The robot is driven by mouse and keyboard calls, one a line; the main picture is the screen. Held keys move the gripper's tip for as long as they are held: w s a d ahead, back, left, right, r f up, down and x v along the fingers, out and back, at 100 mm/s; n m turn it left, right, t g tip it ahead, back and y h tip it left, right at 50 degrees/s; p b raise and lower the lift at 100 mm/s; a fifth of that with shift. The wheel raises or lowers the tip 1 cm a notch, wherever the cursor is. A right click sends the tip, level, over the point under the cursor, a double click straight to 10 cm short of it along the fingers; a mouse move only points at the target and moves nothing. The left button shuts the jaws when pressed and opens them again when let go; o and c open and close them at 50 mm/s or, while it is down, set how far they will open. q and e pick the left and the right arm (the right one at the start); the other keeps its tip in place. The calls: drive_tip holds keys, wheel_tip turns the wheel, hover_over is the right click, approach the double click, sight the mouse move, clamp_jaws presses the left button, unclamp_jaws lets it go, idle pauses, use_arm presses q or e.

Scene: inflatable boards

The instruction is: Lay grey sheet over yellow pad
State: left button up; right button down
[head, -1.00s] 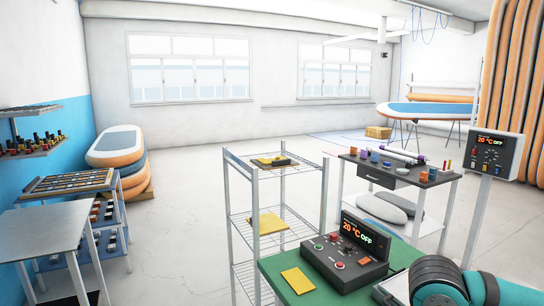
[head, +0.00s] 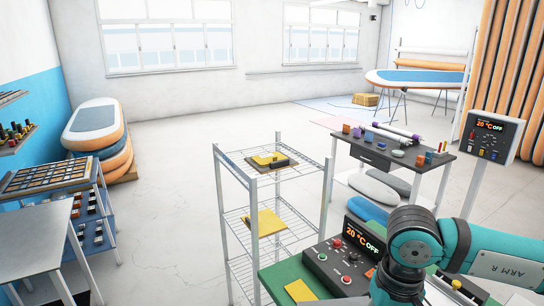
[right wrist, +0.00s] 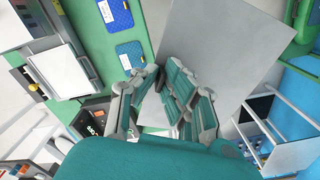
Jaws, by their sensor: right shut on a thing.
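A grey sheet (right wrist: 222,55) fills the upper middle of the right wrist view. My right gripper (right wrist: 172,88) is shut on its lower edge. In the head view my right arm comes in at the lower right, and its fingers and the sheet are not visible. A yellow pad (head: 300,290) lies on the green bench (head: 272,285) at the bottom, partly cut off by the frame. Other yellow pieces lie on the wire rack, one on the middle shelf (head: 265,224) and one on top (head: 268,158). My left gripper is not in view.
A control box (head: 335,262) reading 20 °C OFF stands on the green bench beside the pad. The wire rack (head: 318,170) stands behind the bench. Blue pads (right wrist: 130,53) lie on a green surface in the wrist view.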

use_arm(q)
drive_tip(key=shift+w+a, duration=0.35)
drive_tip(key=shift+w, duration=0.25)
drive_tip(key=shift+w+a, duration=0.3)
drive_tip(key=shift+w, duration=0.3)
